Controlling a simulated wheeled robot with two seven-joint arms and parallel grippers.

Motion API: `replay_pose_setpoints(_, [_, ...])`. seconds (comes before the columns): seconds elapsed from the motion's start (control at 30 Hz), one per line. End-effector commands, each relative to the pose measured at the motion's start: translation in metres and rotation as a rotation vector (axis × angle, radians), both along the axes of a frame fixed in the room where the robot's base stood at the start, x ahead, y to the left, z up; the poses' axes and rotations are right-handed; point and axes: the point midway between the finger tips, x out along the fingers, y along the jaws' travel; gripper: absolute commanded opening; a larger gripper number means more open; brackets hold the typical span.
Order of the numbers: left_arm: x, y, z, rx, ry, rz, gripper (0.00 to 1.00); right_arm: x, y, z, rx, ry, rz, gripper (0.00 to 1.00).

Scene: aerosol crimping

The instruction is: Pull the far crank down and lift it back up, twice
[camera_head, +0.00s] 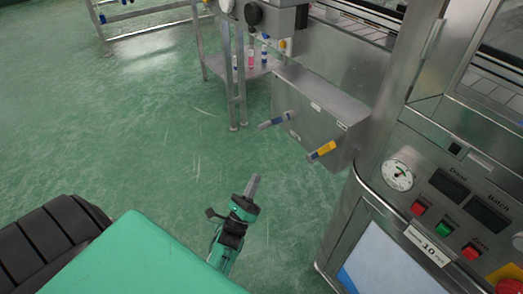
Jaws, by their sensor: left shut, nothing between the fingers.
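A grey metal box (322,112) on the machine's side carries two cranks. The far crank (273,122) has a blue-grey handle that sticks out to the left and slightly down. The nearer crank (321,151) has a yellow handle that also points left and down. My left gripper (253,184) is below and slightly left of the far crank in the picture, clear of both cranks. Its fingers are shut together with nothing between them and point up the picture. My right gripper is not in view.
A control panel with a gauge (397,175), coloured buttons and a screen (385,270) stands at the right. A metal shelf (240,66) with small coloured bottles stands behind the box. The green floor (130,130) to the left is mostly clear.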

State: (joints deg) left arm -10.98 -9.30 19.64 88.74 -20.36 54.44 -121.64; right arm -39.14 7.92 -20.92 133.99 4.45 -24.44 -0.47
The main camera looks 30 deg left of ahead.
Motion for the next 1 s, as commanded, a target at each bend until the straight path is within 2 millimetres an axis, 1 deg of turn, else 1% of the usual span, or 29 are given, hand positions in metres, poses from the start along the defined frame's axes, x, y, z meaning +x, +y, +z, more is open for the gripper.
replay_pose_setpoints(0.17, [0.013,0.0,0.012,0.007,-0.006,0.005,0.0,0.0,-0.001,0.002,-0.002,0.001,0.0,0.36])
replay_pose_setpoints(0.57, [0.079,0.005,0.063,0.005,-0.005,0.003,0.0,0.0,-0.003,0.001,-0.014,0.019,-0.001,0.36])
replay_pose_setpoints(0.7, [0.082,0.015,0.081,0.007,-0.002,0.003,0.0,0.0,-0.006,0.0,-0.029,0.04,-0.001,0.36])
replay_pose_setpoints(0.8, [0.085,0.02,0.09,0.007,-0.001,0.003,0.0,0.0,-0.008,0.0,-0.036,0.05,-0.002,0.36])
replay_pose_setpoints(1.0, [0.086,0.023,0.096,0.004,-0.001,0.003,0.0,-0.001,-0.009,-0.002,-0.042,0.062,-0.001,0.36])
